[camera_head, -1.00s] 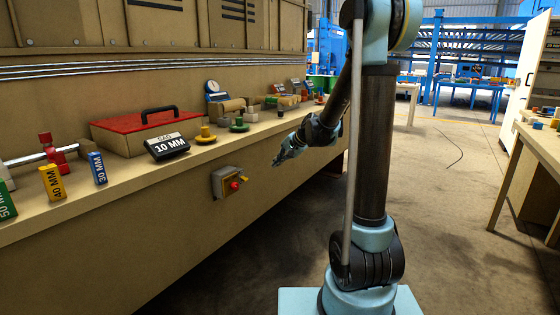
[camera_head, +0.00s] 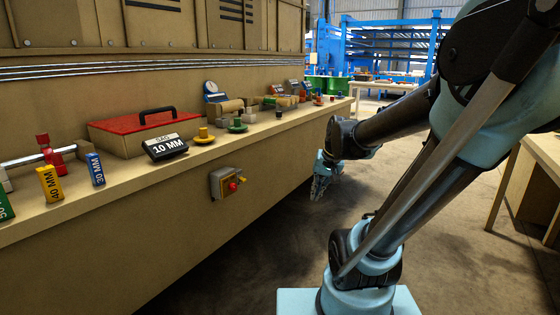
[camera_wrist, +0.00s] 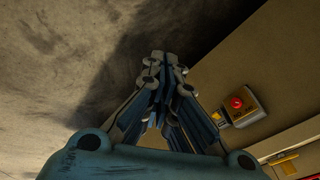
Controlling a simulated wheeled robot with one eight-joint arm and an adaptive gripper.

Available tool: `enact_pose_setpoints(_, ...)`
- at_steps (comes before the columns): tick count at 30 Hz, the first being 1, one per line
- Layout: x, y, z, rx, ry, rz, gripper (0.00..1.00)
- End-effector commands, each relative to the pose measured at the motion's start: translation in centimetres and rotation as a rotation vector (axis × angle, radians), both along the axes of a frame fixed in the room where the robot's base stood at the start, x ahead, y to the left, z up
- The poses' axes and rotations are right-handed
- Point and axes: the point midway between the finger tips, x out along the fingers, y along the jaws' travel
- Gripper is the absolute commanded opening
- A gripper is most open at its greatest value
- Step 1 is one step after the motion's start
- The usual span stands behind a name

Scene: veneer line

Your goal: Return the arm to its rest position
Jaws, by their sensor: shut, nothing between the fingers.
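My gripper (camera_head: 318,188) hangs in front of the long wooden bench (camera_head: 150,255), below the level of its top, with its fingers pointing down. In the wrist view my gripper (camera_wrist: 163,88) is shut and nothing is between its fingers. My arm is bent, with its upper part leaning far to the right of the picture and its forearm reaching back left to the wrist. The gripper is apart from the bench front.
A control box with a red button (camera_head: 226,183) sticks out of the bench front. It also shows in the wrist view (camera_wrist: 241,104). A table (camera_head: 540,155) stands at right. The floor between is clear.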

Motion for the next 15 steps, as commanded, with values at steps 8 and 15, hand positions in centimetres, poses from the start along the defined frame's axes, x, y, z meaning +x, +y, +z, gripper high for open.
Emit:
enact_pose_setpoints(8, -7.0, -3.4, -2.6, -0.129, 0.032, 0.066, 0.0)
enact_pose_setpoints(15, -11.6, -5.8, -5.1, -0.223, 0.062, 0.114, 0.0)
